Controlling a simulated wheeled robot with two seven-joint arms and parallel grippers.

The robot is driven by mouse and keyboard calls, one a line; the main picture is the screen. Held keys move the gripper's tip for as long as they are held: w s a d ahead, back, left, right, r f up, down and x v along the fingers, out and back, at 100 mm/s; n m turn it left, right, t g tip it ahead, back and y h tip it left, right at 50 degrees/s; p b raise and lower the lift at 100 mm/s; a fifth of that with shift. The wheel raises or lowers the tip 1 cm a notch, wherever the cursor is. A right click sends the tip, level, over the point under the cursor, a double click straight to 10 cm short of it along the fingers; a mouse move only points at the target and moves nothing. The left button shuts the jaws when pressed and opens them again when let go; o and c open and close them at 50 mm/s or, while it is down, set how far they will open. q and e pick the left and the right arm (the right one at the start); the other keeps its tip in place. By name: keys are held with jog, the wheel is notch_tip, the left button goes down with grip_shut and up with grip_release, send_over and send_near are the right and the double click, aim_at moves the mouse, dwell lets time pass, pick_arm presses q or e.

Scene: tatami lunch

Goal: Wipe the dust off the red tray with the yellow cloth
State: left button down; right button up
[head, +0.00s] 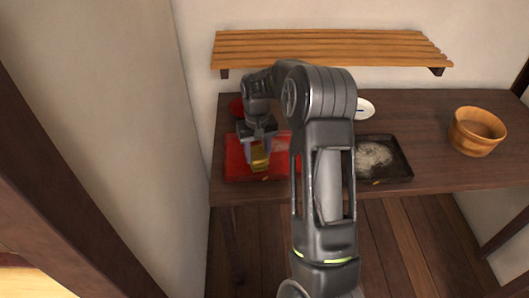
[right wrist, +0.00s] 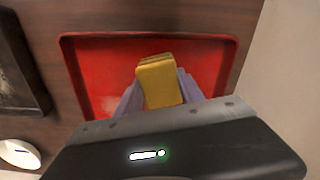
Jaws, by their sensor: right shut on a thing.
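The red tray (head: 236,170) lies on the dark wooden table at the left, and its rim also shows in the right wrist view (right wrist: 72,62). My right gripper (head: 258,155) is over the tray, shut on the folded yellow cloth (head: 261,160). In the right wrist view the cloth (right wrist: 159,82) sits between the two fingers, above or against the tray floor; I cannot tell whether it touches. A faint pale dusty patch (right wrist: 108,102) shows on the tray's left part in that view. My gripper and arm hide part of the tray. My left gripper is not in view.
A dark tray (head: 391,168) with a pale dusty patch is right of my arm. A white dish (head: 365,107) is behind it, and a red bowl (head: 236,107) is behind the red tray. A wooden tub (head: 478,132) stands at the right. A slatted shelf (head: 325,48) hangs above.

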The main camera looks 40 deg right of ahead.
jog(key=shift+w+a, duration=0.1)
dwell(0.3)
jog(key=shift+w+a+f, duration=0.15)
jog(key=shift+w+a, duration=0.9)
jog(key=shift+a, duration=0.3)
jog(key=shift+w+d+p, duration=0.3)
jog(key=shift+w+d, duration=0.45)
jog(key=shift+w, duration=0.15)
jog(key=shift+d, duration=0.1)
jog(key=shift+s+d+r, duration=0.2)
jog(key=shift+s+d, duration=0.9)
jog(key=shift+d, duration=0.25)
